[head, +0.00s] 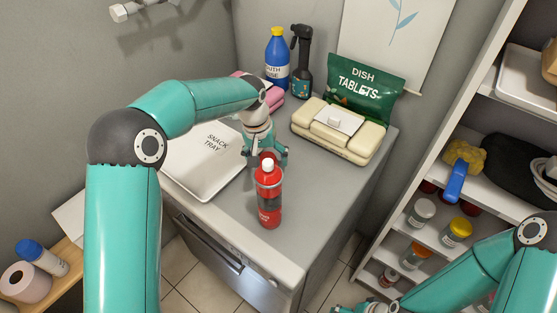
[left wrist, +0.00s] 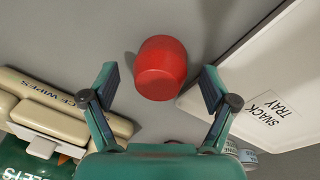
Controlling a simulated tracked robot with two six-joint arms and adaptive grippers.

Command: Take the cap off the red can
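The red can (head: 268,198) stands upright near the front of the grey counter, with a bare white top. A red cap-like piece (head: 266,157) shows behind the can's top, partly hidden. In the left wrist view the red cap (left wrist: 161,68) appears on the counter, apart from both fingers. My left gripper (head: 265,152) is just behind the can, pointing down. In the left wrist view my left gripper (left wrist: 160,80) is open, with clear gaps beside the cap. My right gripper (head: 352,308) is cut off at the bottom edge, so its opening cannot be told.
The snack tray (head: 190,175) lies left of the can. A wipes pack (head: 318,142), a green dish tablets bag (head: 372,95), a blue bottle (head: 277,62) and a black spray bottle (head: 301,68) stand behind. The counter right of the can is clear. Shelves (head: 408,222) stand at right.

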